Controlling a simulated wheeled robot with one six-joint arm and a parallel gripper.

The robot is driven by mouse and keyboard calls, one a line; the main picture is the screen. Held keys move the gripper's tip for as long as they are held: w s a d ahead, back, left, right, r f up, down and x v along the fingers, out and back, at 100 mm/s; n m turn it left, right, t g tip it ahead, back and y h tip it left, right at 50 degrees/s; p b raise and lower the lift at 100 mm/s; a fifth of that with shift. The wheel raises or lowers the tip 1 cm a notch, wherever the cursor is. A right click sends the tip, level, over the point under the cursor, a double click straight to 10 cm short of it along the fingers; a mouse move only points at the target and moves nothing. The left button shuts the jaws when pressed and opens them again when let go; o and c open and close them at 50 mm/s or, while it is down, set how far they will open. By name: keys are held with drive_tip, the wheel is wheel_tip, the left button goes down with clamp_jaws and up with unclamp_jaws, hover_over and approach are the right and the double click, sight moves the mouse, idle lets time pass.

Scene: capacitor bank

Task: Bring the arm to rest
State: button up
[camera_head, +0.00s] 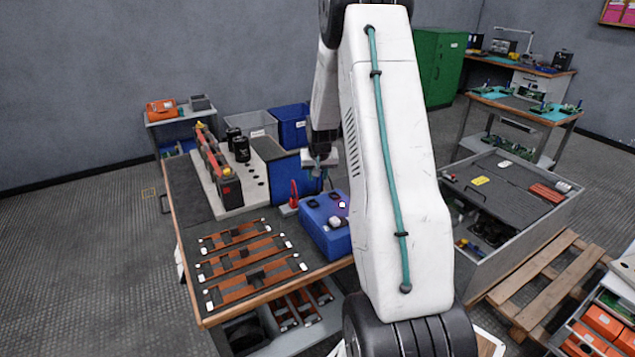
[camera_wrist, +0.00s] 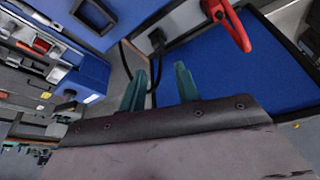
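My white arm with a teal cable spans the middle of the head view and covers part of the bench. My gripper (camera_head: 323,182) hangs over the bench, in front of a blue panel and just above and behind a blue box (camera_head: 322,238). In the wrist view my gripper (camera_wrist: 160,82) shows two teal fingers standing apart with nothing between them. A blue surface (camera_wrist: 240,70) and a red hooked part (camera_wrist: 232,25) lie beyond the fingers. The red part also shows on the bench in the head view (camera_head: 294,194).
The bench (camera_head: 190,280) holds several copper-coloured strips (camera_head: 245,257), a pale board (camera_head: 231,188) with black cylinders, and grey and blue bins (camera_head: 290,124). A grey cart (camera_head: 515,195) and wooden pallet (camera_head: 535,280) stand right. Open floor (camera_head: 80,260) lies left.

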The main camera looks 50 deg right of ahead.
drive_tip(key=shift+g+y, duration=0.4)
drive_tip(key=shift+g, duration=0.2)
drive_tip(key=s+a, duration=0.2)
drive_tip(key=s, duration=0.1)
drive_tip(key=shift+s+a+r, duration=0.2)
drive_tip(key=shift+s+a, duration=0.1)
drive_tip(key=shift+a, duration=0.1)
drive_tip(key=s+a, duration=0.1)
drive_tip(key=s+a+g, duration=0.1)
drive_tip(key=shift+s+a+r+y, duration=0.2)
drive_tip(key=shift+s+r+y, duration=0.1)
drive_tip(key=shift+r+y, duration=0.1)
drive_tip(key=s+a+r+n, duration=0.2)
drive_tip(key=s+a+r, duration=0.5)
drive_tip(key=a, duration=0.4)
drive_tip(key=s+a+r+n, duration=0.3)
drive_tip(key=s+a+r, duration=0.5)
drive_tip(key=s+a, duration=0.2)
drive_tip(key=s+a+r+n+y, duration=0.1)
drive_tip(key=s+a+r+n, duration=0.2)
drive_tip(key=s+a+r, duration=0.4)
drive_tip(key=s+a, duration=0.2)
drive_tip(key=a, duration=0.4)
drive_tip(key=shift+r, duration=0.4)
